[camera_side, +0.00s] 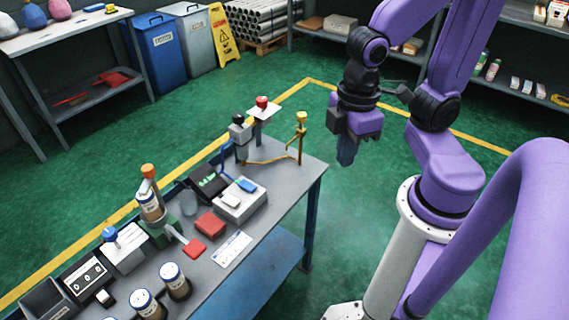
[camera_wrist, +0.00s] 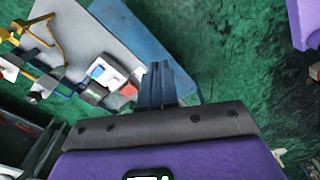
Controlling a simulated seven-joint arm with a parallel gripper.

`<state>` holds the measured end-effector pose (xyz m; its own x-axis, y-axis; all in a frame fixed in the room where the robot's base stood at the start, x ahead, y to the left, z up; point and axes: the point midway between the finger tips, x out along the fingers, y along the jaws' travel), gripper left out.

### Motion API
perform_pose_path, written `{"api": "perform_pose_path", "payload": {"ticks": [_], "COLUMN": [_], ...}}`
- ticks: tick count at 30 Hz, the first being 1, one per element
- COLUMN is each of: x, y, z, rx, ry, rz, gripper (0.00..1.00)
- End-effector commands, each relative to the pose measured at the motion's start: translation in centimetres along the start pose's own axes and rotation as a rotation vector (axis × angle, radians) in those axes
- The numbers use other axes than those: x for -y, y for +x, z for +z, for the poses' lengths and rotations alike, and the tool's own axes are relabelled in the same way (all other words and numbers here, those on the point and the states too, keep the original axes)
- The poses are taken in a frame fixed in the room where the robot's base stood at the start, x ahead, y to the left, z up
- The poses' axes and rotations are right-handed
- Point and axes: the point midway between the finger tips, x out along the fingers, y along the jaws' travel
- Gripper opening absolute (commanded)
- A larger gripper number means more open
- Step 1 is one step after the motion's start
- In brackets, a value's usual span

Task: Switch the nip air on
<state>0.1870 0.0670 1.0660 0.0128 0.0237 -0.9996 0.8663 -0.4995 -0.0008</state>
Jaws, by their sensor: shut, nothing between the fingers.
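My gripper (camera_side: 346,158) is purple with blue fingers. It hangs shut and empty over the floor, to the right of the bench's far end and touching nothing. Its closed fingers (camera_wrist: 157,85) show in the wrist view. A fitting with a yellow knob (camera_side: 301,118) stands on a brass post at the bench's far right corner. Left of it are a red knob (camera_side: 262,102) on a white plate and a black knob (camera_side: 238,119) on a grey block. A yellow-brown pipe (camera_wrist: 48,40) shows in the wrist view. I cannot read which control is the nip air.
The grey bench (camera_side: 290,165) carries a red block (camera_side: 209,224), a white box with a blue item (camera_side: 240,202), bottles (camera_side: 175,280) and a red-ended lever (camera_side: 195,247). Green floor lies open around my gripper. Bins (camera_side: 158,50) and a yellow sign (camera_side: 222,38) stand behind.

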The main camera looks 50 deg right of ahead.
Motion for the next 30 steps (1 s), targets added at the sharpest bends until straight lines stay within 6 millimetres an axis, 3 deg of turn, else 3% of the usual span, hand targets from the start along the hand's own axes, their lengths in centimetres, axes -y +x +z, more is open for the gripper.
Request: {"api": "perform_pose_path", "payload": {"ticks": [6,17,23,30], "x": [1.3,1.3,0.1,-3.3], "y": [-0.6,-0.6,-0.4,0.5], "z": [2.4,2.3,0.3,-4.1], "rx": [-0.004,-0.003,0.002,0.007], "ry": [-0.048,-0.045,0.024,0.196], "rz": [-0.002,-0.002,0.0,0.003], "gripper": [0.0,0.0,0.0,0.0]}}
